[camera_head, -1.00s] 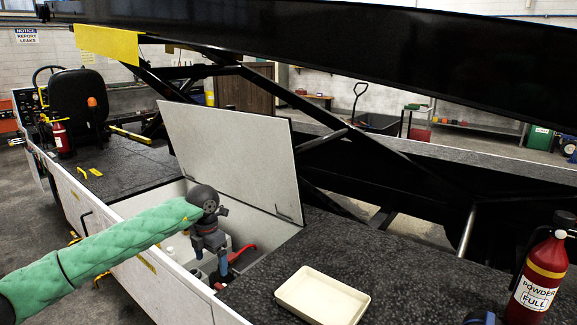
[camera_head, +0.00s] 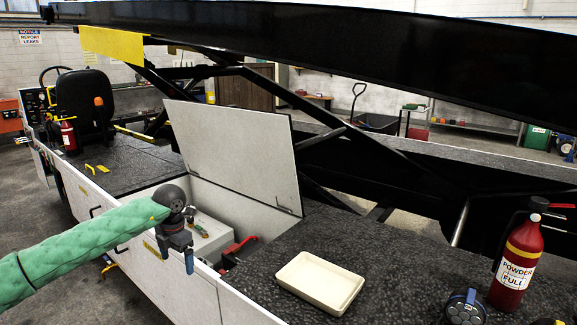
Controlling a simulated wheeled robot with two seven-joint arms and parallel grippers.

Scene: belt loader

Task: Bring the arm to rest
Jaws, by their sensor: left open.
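My left arm in its green padded sleeve comes in from the left. My left gripper (camera_head: 176,258) points down, open, at the near wall of the open compartment. I see nothing between its fingers. The compartment's light grey lid (camera_head: 235,150) stands raised behind it. Inside the compartment are a white box-like part (camera_head: 208,234) with small fittings on top and a red part (camera_head: 238,247). The gripper and the near wall hide some of the inside. My right gripper is not in view.
A shallow cream tray (camera_head: 320,283) lies on the black deck (camera_head: 385,257). A red fire extinguisher (camera_head: 518,262) and a dark round device (camera_head: 464,305) stand at the right. The long black boom (camera_head: 330,45) crosses overhead. The driver's seat (camera_head: 82,98) is at the far left.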

